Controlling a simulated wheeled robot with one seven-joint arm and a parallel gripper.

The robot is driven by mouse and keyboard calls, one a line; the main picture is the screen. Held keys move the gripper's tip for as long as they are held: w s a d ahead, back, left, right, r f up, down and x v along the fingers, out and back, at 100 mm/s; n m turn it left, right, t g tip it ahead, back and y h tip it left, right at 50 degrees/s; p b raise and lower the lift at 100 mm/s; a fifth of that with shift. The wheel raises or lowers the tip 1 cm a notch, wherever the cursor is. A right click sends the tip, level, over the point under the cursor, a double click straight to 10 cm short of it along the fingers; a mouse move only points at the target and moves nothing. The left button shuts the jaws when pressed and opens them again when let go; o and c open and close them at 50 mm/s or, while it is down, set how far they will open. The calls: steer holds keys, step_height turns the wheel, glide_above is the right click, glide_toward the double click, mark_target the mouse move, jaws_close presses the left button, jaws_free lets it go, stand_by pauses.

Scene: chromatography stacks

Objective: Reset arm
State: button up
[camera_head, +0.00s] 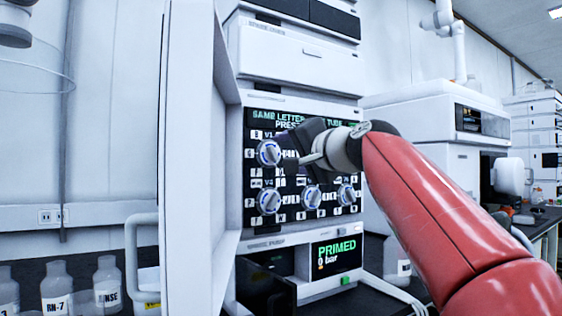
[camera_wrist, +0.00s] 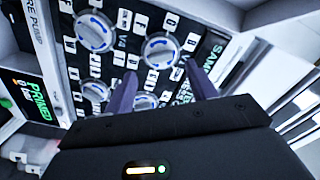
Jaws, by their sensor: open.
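My gripper (camera_wrist: 162,88) is open and empty in the wrist view, with its two purple-grey fingers spread in front of the valve panel. In the head view my gripper (camera_head: 290,150) is seen partly from behind, by the upper left knob, and my red arm reaches in from the right. The black valve panel (camera_head: 300,209) has several round knobs with blue marks: upper left (camera_head: 269,153), lower left (camera_head: 269,201), lower middle (camera_head: 311,197) and lower right (camera_head: 346,194). The wrist and gripper hide part of the panel's upper row and heading. I cannot tell if a fingertip touches a knob.
The pump display (camera_head: 338,256) below reads "PRIMED 0 bar". An open white door (camera_head: 190,160) stands left of the panel. Labelled bottles (camera_head: 57,288) stand at lower left. Another white instrument (camera_head: 435,110) stands behind my arm at right.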

steer(key=shift+v, duration=1.05)
